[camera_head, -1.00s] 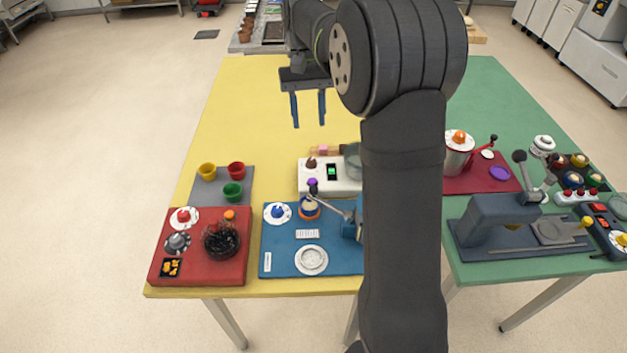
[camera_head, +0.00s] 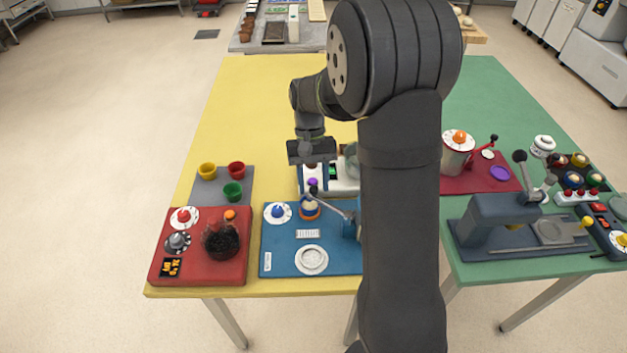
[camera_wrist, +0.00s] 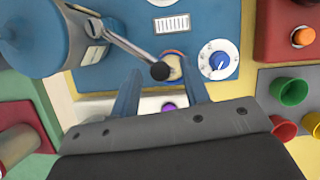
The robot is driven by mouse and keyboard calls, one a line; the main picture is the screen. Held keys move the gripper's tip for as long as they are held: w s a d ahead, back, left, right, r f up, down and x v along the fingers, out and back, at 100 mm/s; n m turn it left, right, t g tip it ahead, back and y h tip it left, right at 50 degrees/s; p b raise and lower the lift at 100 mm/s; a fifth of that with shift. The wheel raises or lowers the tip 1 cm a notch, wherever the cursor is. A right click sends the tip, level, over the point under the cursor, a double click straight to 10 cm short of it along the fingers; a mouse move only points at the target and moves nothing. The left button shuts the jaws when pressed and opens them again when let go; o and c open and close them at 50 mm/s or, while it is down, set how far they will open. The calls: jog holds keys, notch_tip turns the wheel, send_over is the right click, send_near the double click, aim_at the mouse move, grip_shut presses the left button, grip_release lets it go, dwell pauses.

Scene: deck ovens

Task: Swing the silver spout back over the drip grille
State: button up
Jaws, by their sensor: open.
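The silver spout (camera_head: 338,210) is a thin bar reaching from a blue cylinder toward the upper left, away from the round pale drip grille (camera_head: 311,260). The grille lies at the front of the blue panel (camera_head: 275,248). In the wrist view the spout (camera_wrist: 130,47) runs from the blue cylinder (camera_wrist: 50,30) to a black knob (camera_wrist: 160,71) at its free end. My gripper (camera_wrist: 160,88) is open and empty, with its blue fingertips either side of and just short of the knob. In the head view my gripper (camera_head: 312,186) is behind the blue panel.
A blue dial (camera_head: 277,213) and an orange-rimmed round part (camera_head: 309,209) sit close to the spout's free end. A white box (camera_head: 345,182) stands under my gripper. A red panel (camera_head: 200,272) and coloured cups (camera_head: 232,190) lie left. My arm hides the blue panel's right side.

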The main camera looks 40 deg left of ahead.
jog(key=shift+c, duration=0.4)
grip_shut()
jog(key=shift+s, duration=0.1)
jog(key=s+d+n+t+h, duration=0.1)
jog(key=s+d+n+t, duration=0.1)
jog(key=s+n, duration=0.4)
jog(key=shift+d+n+t, duration=0.35)
jog(key=shift+n+t, duration=0.05)
jog(key=shift+n, duration=0.4)
jog(key=shift+s, duration=0.1)
jog(key=shift+o, duration=0.4)
grip_release()
